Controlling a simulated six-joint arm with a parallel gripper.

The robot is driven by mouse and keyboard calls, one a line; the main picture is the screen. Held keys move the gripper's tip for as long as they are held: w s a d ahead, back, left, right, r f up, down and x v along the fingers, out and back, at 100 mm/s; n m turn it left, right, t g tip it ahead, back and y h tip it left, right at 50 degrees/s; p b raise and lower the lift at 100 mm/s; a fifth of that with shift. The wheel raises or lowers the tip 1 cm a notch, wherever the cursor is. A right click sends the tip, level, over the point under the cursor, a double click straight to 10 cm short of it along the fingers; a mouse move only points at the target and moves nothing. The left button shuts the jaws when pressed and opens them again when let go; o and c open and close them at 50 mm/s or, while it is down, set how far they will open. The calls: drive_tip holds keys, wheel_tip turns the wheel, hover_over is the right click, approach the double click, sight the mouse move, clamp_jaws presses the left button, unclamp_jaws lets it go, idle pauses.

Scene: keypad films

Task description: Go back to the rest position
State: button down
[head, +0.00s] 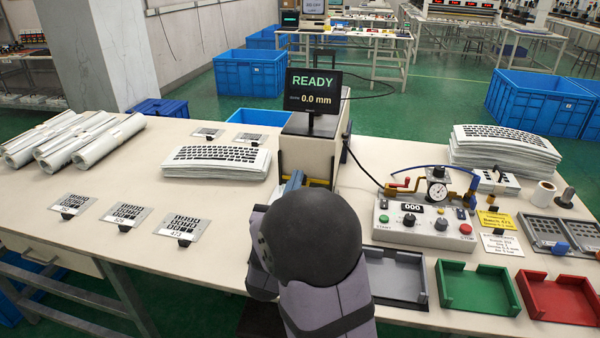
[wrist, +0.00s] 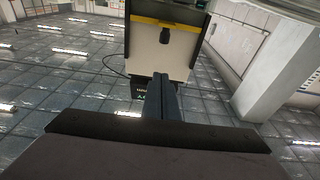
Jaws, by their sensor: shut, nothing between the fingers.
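My gripper (head: 293,184) is in front of the beige box (head: 307,128) that carries the READY display, in the middle of the table. Its blue-grey fingers are together and empty, and they show in the wrist view (wrist: 160,80) pointing at the box front (wrist: 162,52). I cannot tell whether the fingertips touch the box. My dark rounded arm link hides most of the gripper and part of the table in the head view. The display (head: 313,90) reads READY and 0.0 mm.
A keypad film stack (head: 217,160) lies left of the box, with several single keypads (head: 180,225) nearby. The control box (head: 424,222) with a gauge stands right. Grey (head: 397,278), green (head: 477,287) and red (head: 558,301) trays line the front right edge. Rolls (head: 75,140) lie far left.

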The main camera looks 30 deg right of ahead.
drive_tip(key=shift+v, duration=1.85)
drive_tip(key=shift+d, duration=0.1)
